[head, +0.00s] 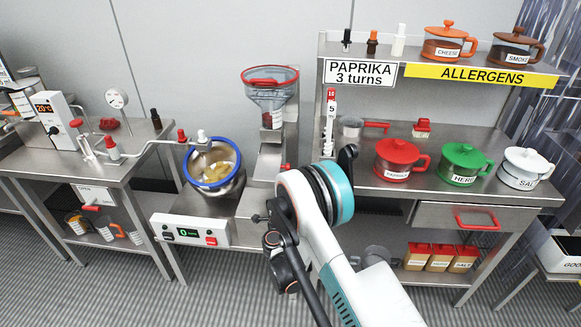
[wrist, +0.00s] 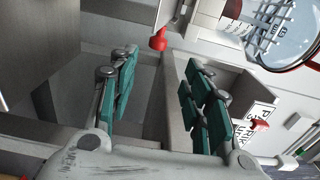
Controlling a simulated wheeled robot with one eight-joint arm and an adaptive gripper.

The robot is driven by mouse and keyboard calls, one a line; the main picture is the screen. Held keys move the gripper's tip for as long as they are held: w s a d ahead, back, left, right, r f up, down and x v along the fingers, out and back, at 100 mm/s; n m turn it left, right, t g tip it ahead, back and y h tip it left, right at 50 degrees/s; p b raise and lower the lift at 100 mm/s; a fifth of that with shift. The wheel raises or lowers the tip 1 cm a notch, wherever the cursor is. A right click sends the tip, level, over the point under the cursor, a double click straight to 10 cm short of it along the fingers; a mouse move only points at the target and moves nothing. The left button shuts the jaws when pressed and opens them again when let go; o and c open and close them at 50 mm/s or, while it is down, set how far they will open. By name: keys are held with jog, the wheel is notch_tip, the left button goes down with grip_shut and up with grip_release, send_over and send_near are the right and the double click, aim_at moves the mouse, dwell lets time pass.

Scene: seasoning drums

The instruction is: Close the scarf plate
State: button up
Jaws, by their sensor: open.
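I cannot make out for sure which part is the scarf plate. A small red knob (head: 287,166) sits on the metal stand below the glass hopper (head: 269,92). In the wrist view a red knob (wrist: 158,43) on a metal part shows just beyond and between my fingertips. My gripper (wrist: 162,68) is open and empty, its green-padded fingers apart over grey metal panels and a narrow upright edge. In the head view my arm hides most of the gripper and part of the stand. The hopper's glass rim and grid (wrist: 285,30) also show at upper right in the wrist view.
A blue-rimmed tilted drum (head: 210,163) stands left of the hopper, above a white control box (head: 190,230). To the right, a shelf holds red (head: 397,160), green (head: 461,165) and white (head: 523,168) pots. A red-handled drawer (head: 470,216) is below.

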aim_at(288, 169)
jog(key=w+b, duration=0.1)
jog(key=w, duration=0.3)
jog(key=w+b, duration=0.1)
jog(key=w, duration=0.3)
jog(key=w+b, duration=0.1)
jog(key=w, duration=0.3)
jog(key=shift+w+d+f+b, duration=0.25)
jog(key=shift+w+b, duration=0.05)
jog(key=shift+b, duration=0.1)
jog(key=shift+w+r, duration=0.1)
jog(key=shift+w, duration=0.45)
grip_shut()
